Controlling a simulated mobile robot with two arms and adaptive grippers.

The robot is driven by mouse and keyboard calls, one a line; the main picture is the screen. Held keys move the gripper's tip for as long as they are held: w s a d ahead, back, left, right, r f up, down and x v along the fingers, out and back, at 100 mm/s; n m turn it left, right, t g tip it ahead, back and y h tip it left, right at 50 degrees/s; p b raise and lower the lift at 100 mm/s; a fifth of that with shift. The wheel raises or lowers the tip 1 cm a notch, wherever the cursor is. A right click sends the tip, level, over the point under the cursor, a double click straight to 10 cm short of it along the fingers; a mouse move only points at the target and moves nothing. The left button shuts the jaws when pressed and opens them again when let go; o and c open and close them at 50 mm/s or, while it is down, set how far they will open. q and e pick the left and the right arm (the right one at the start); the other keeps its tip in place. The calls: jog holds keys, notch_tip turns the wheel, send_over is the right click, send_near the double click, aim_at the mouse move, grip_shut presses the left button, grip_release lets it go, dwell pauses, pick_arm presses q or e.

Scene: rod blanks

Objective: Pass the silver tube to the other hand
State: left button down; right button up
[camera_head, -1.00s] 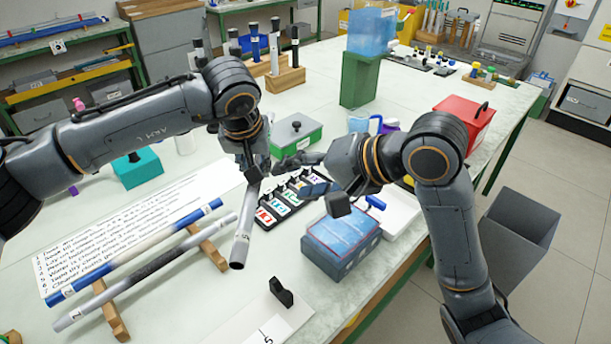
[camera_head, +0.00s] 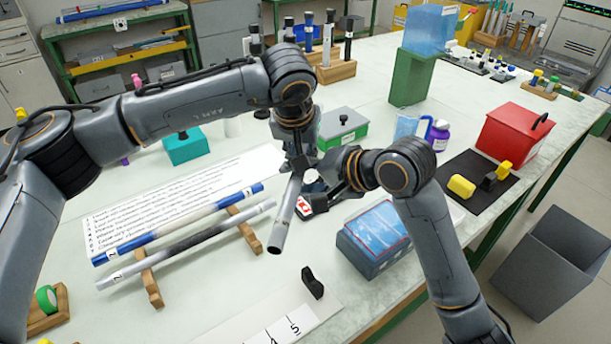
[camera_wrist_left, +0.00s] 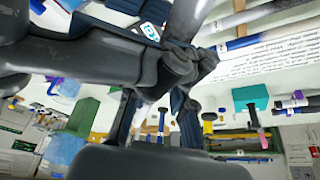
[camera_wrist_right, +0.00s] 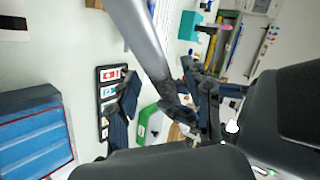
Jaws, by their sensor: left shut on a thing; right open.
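The silver tube (camera_head: 285,220) hangs tilted over the table in the head view, its open lower end toward me. My left gripper (camera_head: 298,166) is shut on its upper part. My right gripper (camera_head: 313,184) is open, close beside the tube just below the left gripper. In the right wrist view the tube (camera_wrist_right: 143,38) runs down from the top, between the spread right fingers (camera_wrist_right: 165,100); I cannot tell if they touch it. In the left wrist view the tube (camera_wrist_left: 187,20) shows at the top, by the left fingers (camera_wrist_left: 178,66). Its gripped end is largely hidden.
A blue-white tube (camera_head: 180,226) and a grey tube (camera_head: 187,246) lie on wooden supports at the left. A blue box (camera_head: 374,240) stands right of the held tube. A green box (camera_head: 342,127) and a red box (camera_head: 513,132) stand behind. A grey bin (camera_head: 548,262) is off the table.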

grip_shut()
pick_arm(q)
jog(key=c, duration=1.1)
grip_release()
jog(key=shift+r, duration=0.15)
